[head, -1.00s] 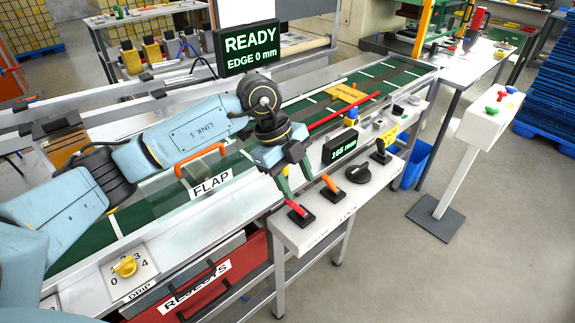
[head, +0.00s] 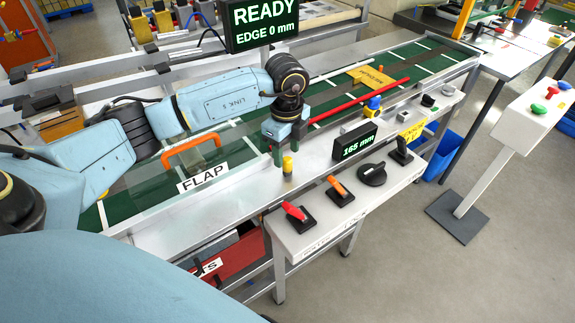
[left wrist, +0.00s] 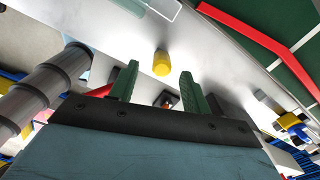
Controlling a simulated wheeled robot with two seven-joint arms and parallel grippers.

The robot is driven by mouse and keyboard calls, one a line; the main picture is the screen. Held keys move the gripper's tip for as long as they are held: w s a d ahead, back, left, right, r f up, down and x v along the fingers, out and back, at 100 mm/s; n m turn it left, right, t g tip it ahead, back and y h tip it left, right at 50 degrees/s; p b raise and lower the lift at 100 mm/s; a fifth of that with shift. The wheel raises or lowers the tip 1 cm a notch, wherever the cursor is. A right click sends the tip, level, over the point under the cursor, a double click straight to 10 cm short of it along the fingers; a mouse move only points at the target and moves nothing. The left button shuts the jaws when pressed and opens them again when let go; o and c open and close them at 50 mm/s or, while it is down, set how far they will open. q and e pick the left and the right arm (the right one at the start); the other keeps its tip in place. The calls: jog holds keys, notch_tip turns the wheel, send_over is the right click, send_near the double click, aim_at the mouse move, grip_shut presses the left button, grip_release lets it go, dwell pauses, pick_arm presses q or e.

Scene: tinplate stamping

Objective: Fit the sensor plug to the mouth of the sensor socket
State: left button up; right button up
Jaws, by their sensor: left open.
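A short yellow cylinder (head: 287,165), which looks like the sensor plug, stands upright on the metal edge beside the conveyor. My left gripper (head: 287,155) points down just over it, with green fingers apart. In the left wrist view the yellow cylinder (left wrist: 161,62) shows between the open fingers (left wrist: 158,74), with gaps on both sides; I see no contact. A blue and yellow fitting (head: 373,104) sits further along the edge, beside the red bar, and shows in the left wrist view too (left wrist: 292,122). I cannot tell whether it is the sensor socket. My right gripper is out of view.
A control shelf in front carries a red lever (head: 294,211), an orange lever (head: 338,187), a black knob (head: 372,174) and a 165 mm display (head: 355,144). An orange flap handle (head: 192,147) and a long red bar (head: 360,101) flank the gripper. The display (head: 260,20) reads READY.

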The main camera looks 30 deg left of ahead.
aim_at(288, 159)
pick_arm(q)
notch_tip(288, 159, down, 2)
jog(key=shift+d+f, duration=0.1)
jog(key=shift+f, duration=0.05)
notch_tip(288, 159, down, 2)
jog(key=shift+w+f, duration=0.1)
jog(key=shift+f, duration=0.3)
jog(key=shift+c, duration=0.3)
grip_shut()
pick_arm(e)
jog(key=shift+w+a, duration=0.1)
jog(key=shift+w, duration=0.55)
